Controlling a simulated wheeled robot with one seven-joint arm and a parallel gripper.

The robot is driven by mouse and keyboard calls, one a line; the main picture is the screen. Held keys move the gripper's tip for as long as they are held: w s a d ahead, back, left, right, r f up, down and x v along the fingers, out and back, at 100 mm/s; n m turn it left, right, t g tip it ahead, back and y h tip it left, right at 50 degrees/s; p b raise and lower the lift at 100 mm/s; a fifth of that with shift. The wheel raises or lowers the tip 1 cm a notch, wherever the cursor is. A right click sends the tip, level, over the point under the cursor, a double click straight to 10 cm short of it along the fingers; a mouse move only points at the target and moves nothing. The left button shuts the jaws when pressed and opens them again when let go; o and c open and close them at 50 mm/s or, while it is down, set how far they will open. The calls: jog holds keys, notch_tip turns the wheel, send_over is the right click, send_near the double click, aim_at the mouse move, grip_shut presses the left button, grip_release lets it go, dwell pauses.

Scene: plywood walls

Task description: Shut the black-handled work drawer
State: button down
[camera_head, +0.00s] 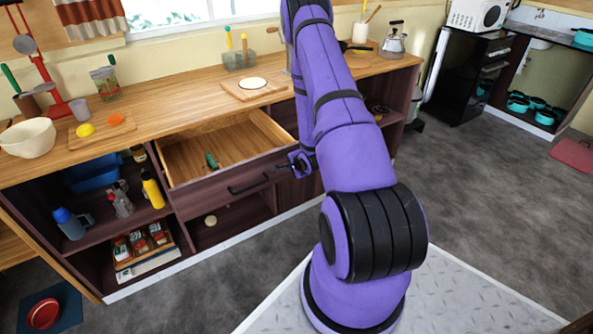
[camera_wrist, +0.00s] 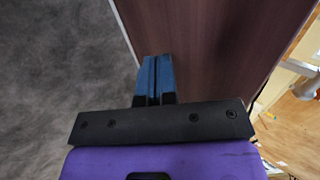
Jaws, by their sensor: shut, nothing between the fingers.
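The work drawer (camera_head: 232,186) is pulled out from under the wooden counter. It has a dark brown front and a black bar handle (camera_head: 250,184). Inside its light wood interior lies a small green-handled item (camera_head: 211,160). My gripper (camera_head: 303,163) is at the right end of the drawer front, partly hidden by my purple arm. In the wrist view, my gripper's blue fingers (camera_wrist: 155,80) are together and empty, pointing along the dark drawer front (camera_wrist: 205,45). I cannot tell whether the fingertips touch it.
The counter (camera_head: 165,107) above holds a white bowl (camera_head: 27,138), a cutting board (camera_head: 251,90) and a kettle (camera_head: 393,40). Open shelves left of the drawer hold bottles and a crate (camera_head: 145,250).

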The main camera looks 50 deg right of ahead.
jog(key=shift+w+d, duration=0.1)
jog(key=shift+w, duration=0.15)
